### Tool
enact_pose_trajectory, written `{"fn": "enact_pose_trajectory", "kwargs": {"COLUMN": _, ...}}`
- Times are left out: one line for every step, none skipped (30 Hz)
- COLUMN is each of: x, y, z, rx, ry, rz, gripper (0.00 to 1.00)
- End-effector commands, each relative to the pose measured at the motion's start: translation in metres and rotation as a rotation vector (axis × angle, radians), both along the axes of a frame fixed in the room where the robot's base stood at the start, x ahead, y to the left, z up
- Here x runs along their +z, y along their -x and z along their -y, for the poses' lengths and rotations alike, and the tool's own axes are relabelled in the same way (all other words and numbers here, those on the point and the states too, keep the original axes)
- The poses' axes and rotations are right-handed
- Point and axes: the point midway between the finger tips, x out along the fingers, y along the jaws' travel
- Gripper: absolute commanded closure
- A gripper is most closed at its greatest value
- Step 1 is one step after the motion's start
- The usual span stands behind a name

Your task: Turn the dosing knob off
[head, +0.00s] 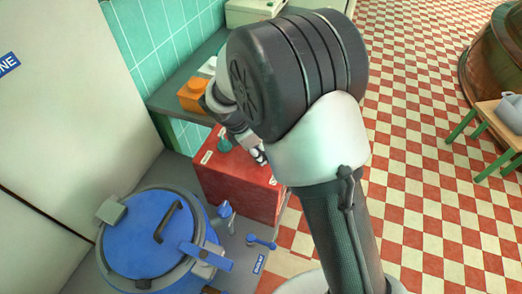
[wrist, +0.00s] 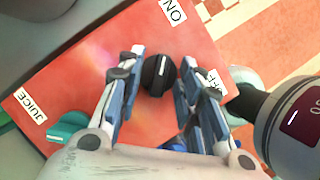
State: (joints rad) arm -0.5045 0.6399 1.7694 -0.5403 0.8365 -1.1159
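My gripper (wrist: 160,65) is open, with one finger on each side of the knob. A gap shows on the left; contact on the right is unclear. In the head view my arm partly hides the box and my gripper (head: 258,155).
A teal knob (wrist: 68,126) is at the box's lower left, near a JUICE label (wrist: 30,105). A blue lidded vessel (head: 150,235) stands in front of the box. An orange item (head: 192,95) sits on the counter behind. Checkered floor (head: 420,120) lies open at right.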

Motion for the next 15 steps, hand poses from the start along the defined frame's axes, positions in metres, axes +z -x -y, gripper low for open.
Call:
{"fn": "enact_pose_trajectory", "kwargs": {"x": 0.0001, "y": 0.0000, "z": 0.0000, "rx": 0.000, "ry": 0.000, "rz": 0.000, "gripper": 0.67}}
{"fn": "enact_pose_trajectory", "kwargs": {"x": 0.0002, "y": 0.0001, "z": 0.0001, "rx": 0.000, "ry": 0.000, "rz": 0.000, "gripper": 0.67}}
{"fn": "enact_pose_trajectory", "kwargs": {"x": 0.0003, "y": 0.0001, "z": 0.0000, "rx": 0.000, "ry": 0.000, "rz": 0.000, "gripper": 0.67}}
{"fn": "enact_pose_trajectory", "kwargs": {"x": 0.0003, "y": 0.0001, "z": 0.0000, "rx": 0.000, "ry": 0.000, "rz": 0.000, "gripper": 0.67}}
{"fn": "enact_pose_trajectory", "kwargs": {"x": 0.0003, "y": 0.0001, "z": 0.0000, "rx": 0.000, "ry": 0.000, "rz": 0.000, "gripper": 0.69}}
{"fn": "enact_pose_trajectory", "kwargs": {"x": 0.0003, "y": 0.0001, "z": -0.0001, "rx": 0.000, "ry": 0.000, "rz": 0.000, "gripper": 0.71}}
{"fn": "enact_pose_trajectory", "kwargs": {"x": 0.0003, "y": 0.0001, "z": -0.0001, "rx": 0.000, "ry": 0.000, "rz": 0.000, "gripper": 0.73}}
{"fn": "enact_pose_trajectory", "kwargs": {"x": 0.0003, "y": 0.0001, "z": -0.0001, "rx": 0.000, "ry": 0.000, "rz": 0.000, "gripper": 0.75}}
{"fn": "enact_pose_trajectory", "kwargs": {"x": 0.0003, "y": 0.0001, "z": -0.0001, "rx": 0.000, "ry": 0.000, "rz": 0.000, "gripper": 0.78}}
{"fn": "enact_pose_trajectory", "kwargs": {"x": 0.0004, "y": 0.0002, "z": -0.0001, "rx": 0.000, "ry": 0.000, "rz": 0.000, "gripper": 0.80}}
{"fn": "enact_pose_trajectory", "kwargs": {"x": 0.0004, "y": 0.0002, "z": -0.0001, "rx": 0.000, "ry": 0.000, "rz": 0.000, "gripper": 0.82}}
{"fn": "enact_pose_trajectory", "kwargs": {"x": 0.0003, "y": 0.0002, "z": -0.0002, "rx": 0.000, "ry": 0.000, "rz": 0.000, "gripper": 0.85}}
{"fn": "enact_pose_trajectory", "kwargs": {"x": 0.0003, "y": 0.0001, "z": -0.0002, "rx": 0.000, "ry": 0.000, "rz": 0.000, "gripper": 0.87}}
{"fn": "enact_pose_trajectory", "kwargs": {"x": 0.0003, "y": 0.0002, "z": -0.0002, "rx": 0.000, "ry": 0.000, "rz": 0.000, "gripper": 0.89}}
{"fn": "enact_pose_trajectory", "kwargs": {"x": 0.0003, "y": 0.0002, "z": -0.0002, "rx": 0.000, "ry": 0.000, "rz": 0.000, "gripper": 0.91}}
